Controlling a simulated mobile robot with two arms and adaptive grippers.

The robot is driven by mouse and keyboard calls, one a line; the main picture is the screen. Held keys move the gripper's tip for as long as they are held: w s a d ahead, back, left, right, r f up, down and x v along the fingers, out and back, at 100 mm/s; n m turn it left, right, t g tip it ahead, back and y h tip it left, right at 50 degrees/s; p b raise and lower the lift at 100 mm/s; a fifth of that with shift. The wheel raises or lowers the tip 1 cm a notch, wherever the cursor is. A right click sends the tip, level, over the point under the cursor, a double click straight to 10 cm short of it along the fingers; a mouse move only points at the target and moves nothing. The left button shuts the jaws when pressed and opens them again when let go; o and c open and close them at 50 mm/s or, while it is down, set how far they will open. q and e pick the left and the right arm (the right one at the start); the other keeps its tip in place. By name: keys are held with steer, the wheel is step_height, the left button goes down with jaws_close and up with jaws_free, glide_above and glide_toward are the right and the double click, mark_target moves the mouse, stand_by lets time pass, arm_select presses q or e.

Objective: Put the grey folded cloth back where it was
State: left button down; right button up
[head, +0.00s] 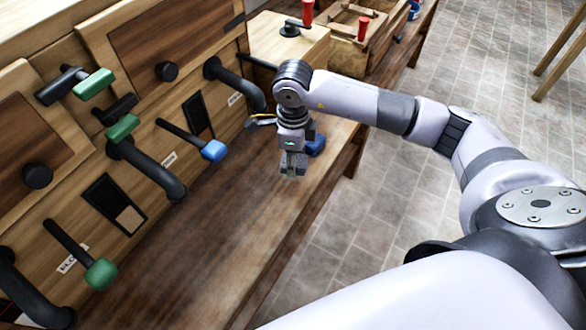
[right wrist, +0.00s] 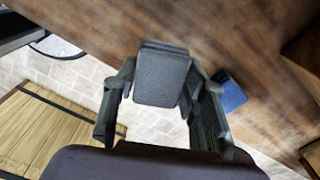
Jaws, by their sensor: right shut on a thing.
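The grey folded cloth (right wrist: 162,78) shows in the right wrist view as a dark grey, flat, layered block between the fingers of my right gripper (right wrist: 160,105). The gripper is shut on it. In the head view my right gripper (head: 293,168) points down over the wooden bench top (head: 215,225), near its front edge. There the cloth is small and hard to tell from the fingers. It appears held above the bench, but the gap is unclear. My left gripper is not in view.
A blue object (head: 316,145) lies on the bench just behind the gripper; it also shows in the right wrist view (right wrist: 228,91). A panel with blue (head: 214,151) and green (head: 101,273) levers and black pipes stands at left. The near bench top is clear.

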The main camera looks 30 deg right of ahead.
step_height(320, 180, down, 5)
stand_by(0.4)
steer(key=shift+f, duration=0.1)
steer(key=shift+f, duration=0.15)
steer(key=o, duration=1)
